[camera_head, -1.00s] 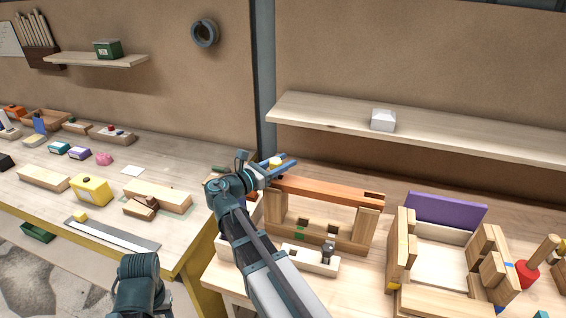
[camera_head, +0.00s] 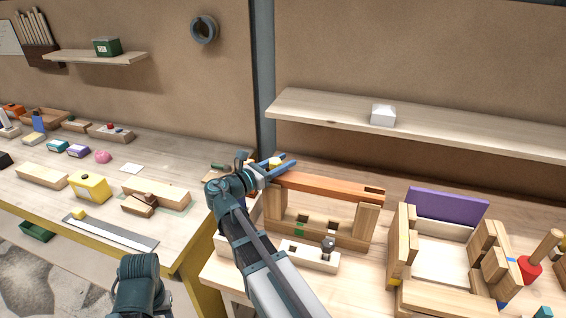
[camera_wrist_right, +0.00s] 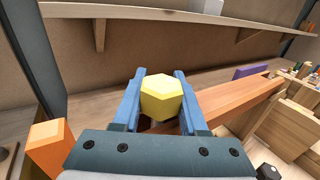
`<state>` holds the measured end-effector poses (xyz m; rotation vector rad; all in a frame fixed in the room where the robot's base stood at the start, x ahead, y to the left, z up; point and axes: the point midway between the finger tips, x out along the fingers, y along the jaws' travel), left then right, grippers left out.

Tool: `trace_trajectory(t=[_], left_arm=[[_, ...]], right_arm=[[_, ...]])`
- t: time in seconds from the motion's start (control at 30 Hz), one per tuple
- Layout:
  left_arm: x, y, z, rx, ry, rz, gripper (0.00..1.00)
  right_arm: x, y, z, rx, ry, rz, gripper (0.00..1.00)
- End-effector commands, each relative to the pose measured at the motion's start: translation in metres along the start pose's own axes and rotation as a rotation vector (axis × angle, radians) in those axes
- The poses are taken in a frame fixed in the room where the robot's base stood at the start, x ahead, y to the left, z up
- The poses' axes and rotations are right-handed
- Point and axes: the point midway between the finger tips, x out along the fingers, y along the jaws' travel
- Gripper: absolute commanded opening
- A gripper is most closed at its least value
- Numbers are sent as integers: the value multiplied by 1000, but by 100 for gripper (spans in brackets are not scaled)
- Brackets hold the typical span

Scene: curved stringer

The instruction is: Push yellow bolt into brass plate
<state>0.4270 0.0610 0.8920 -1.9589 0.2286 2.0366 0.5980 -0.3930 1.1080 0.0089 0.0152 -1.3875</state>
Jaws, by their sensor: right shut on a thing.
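The yellow bolt (camera_wrist_right: 161,98) has a hexagonal head and sits between the two blue fingers of my right gripper (camera_wrist_right: 160,100), which is shut on it. In the head view the bolt (camera_head: 275,162) is a small yellow patch by the gripper (camera_head: 278,168), at the left end of the orange-brown beam (camera_head: 325,187). The bolt's shaft is hidden, and I cannot tell how deep it sits. No brass plate can be made out. A dark teal arm part of mine shows at the bottom left, but the left gripper's fingers are not visible.
The beam rests on a wooden frame (camera_head: 368,222). A pale block with holes (camera_head: 310,258) stands before it. A wooden fixture with a purple panel (camera_head: 446,207) is to the right. An orange block (camera_wrist_right: 47,146) is left of the gripper in the wrist view. A shelf (camera_head: 430,132) runs above.

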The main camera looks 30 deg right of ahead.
Motion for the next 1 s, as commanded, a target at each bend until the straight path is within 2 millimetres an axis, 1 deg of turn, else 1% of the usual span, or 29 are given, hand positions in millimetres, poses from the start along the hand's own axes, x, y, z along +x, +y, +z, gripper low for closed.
trace_trajectory(t=[0.03, 0.1, 0.13, 0.27, 0.3, 0.57, 0.67, 0.77, 0.87, 1.0], left_arm=[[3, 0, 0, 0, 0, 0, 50], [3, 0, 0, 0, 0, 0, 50], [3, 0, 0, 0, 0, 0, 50], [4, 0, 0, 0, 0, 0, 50], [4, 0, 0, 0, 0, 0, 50], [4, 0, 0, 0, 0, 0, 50], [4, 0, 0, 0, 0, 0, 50], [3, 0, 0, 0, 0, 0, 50], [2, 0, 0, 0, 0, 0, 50], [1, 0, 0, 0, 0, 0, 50]], right_arm=[[-1, -2, -4, -1, 5, -3, 0], [-1, -2, -4, -1, 6, -4, 0], [-1, -2, -5, -1, 6, -4, 46], [-1, -2, -5, -1, 6, -3, 69], [-1, -2, -5, -1, 6, -3, 76], [-1, -1, -5, 0, 6, -2, 77], [-4, -1, -5, 0, 6, -1, 77], [-16, -1, -5, 0, 6, 1, 77], [-36, -2, -4, 1, 5, 3, 77], [-68, -2, -3, 1, 5, 4, 77]])
